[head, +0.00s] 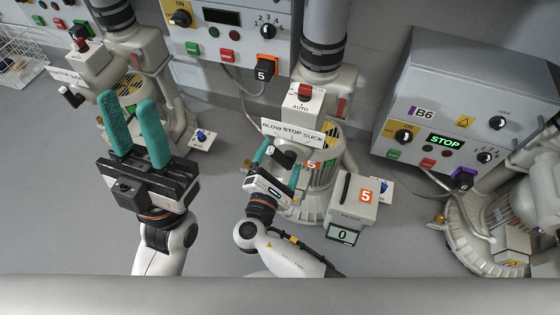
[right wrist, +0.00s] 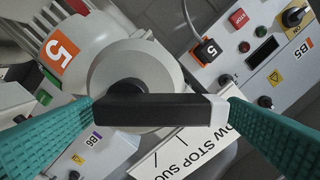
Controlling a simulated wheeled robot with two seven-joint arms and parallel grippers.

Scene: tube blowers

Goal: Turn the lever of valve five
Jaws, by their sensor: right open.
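Valve five's lever is a black bar with a white end (right wrist: 165,110), on a round grey hub (right wrist: 140,72) of the blower with the orange 5 label (right wrist: 60,50). In the head view the lever (head: 281,158) is partly covered, below the BLOW STOP SUCK plate (head: 292,132). My right gripper (head: 279,163) is at the lever with its teal fingers apart. In the right wrist view the bar lies between the fingers, its ends close to them; I cannot tell whether they touch. My left gripper (head: 126,98) is open and empty, raised at the left.
A grey box with an orange 5 and a display reading 0 (head: 345,236) stands right of my right gripper. Control box B6 (head: 470,100), showing STOP, is at the right. Another blower (head: 140,65) stands behind my left gripper. The lower-left floor is clear.

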